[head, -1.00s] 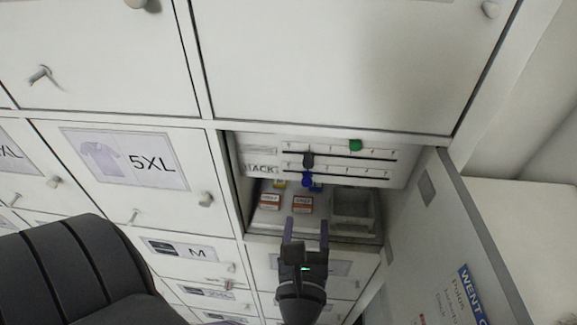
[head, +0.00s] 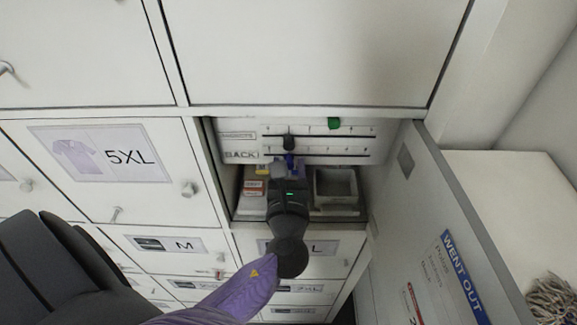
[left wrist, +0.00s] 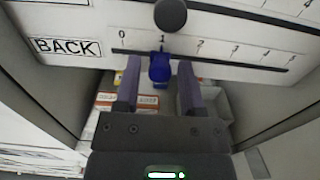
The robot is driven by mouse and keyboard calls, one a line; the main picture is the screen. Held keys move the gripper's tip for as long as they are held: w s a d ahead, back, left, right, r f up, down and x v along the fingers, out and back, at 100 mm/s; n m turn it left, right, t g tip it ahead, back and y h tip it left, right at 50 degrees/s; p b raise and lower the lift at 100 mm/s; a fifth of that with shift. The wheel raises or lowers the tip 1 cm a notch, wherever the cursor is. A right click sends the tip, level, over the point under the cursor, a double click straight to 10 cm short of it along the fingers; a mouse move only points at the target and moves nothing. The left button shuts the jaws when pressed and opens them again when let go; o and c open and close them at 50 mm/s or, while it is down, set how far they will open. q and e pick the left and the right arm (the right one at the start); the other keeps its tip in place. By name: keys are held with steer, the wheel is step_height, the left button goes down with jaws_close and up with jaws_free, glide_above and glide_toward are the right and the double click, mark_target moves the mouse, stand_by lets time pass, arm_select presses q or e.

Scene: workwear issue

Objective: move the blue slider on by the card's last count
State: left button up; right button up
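The blue slider (left wrist: 160,66) sits at about the 1 mark on the lowest rail, labelled BACK, in the left wrist view. In the head view the blue slider (head: 290,160) shows just beyond my gripper. My left gripper (left wrist: 158,82) is open, one finger either side below the slider's knob, not closed on it. In the head view my left gripper (head: 283,172) reaches into the open locker. The WENT OUT card (head: 463,280) is on the open door at right; its lines are too small and slanted to read. My right gripper is not in view.
A black slider (head: 289,143) and a green slider (head: 334,123) sit on the rails above. Below the rail panel are small orange-and-white boxes (head: 253,187) and a grey open bin (head: 336,185). Locker walls and the open door (head: 430,200) bound the space.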

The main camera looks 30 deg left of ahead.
arm_select(q)
jaws_close()
steer(key=shift+d, duration=0.1)
stand_by(1.1)
